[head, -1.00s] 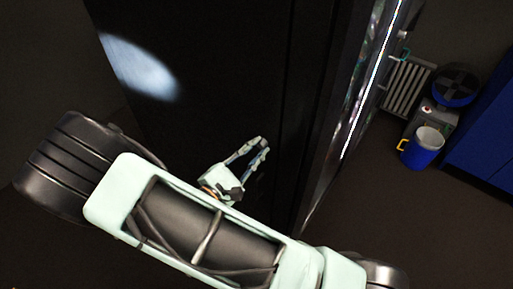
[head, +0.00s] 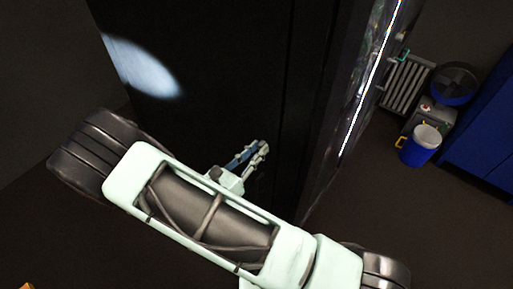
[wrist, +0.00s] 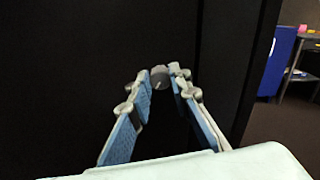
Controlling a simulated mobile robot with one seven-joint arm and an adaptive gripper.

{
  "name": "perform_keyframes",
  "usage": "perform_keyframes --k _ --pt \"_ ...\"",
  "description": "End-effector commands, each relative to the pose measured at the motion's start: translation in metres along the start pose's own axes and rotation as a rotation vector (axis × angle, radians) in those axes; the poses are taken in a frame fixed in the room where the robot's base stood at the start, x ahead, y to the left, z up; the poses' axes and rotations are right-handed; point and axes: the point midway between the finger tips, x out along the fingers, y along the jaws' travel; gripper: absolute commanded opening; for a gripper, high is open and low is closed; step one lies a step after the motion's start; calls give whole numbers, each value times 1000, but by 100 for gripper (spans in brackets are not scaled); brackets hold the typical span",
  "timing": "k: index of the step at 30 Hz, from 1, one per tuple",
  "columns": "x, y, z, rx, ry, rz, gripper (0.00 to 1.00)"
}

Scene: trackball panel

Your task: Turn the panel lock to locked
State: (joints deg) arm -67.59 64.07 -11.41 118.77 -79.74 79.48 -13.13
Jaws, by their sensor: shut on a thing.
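The panel lock (wrist: 159,77) is a small round grey knob on a dark panel (wrist: 100,50), seen in the wrist view with a thin light mark on its face. My gripper (wrist: 161,75) has its two blue-padded fingers on either side of the knob and is shut on it at the fingertips. In the head view my gripper (head: 262,146) reaches to the dark cabinet face, and the lock cannot be made out there. Which way the lock is set is too small to tell.
The dark cabinet (head: 220,70) has a bright lit strip (head: 362,105) along its right side. A radiator (head: 405,86), a blue bucket (head: 420,148) and a blue cabinet (head: 488,130) stand at the right. Open floor (head: 365,205) lies between.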

Motion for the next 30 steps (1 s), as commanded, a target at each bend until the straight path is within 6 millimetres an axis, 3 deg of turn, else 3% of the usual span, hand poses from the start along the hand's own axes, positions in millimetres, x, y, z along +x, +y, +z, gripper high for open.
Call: perform_keyframes --k 15,30 --pt "0 1 0 -421 0 -1 0" --pt "0 1 -1 -562 0 0 0"
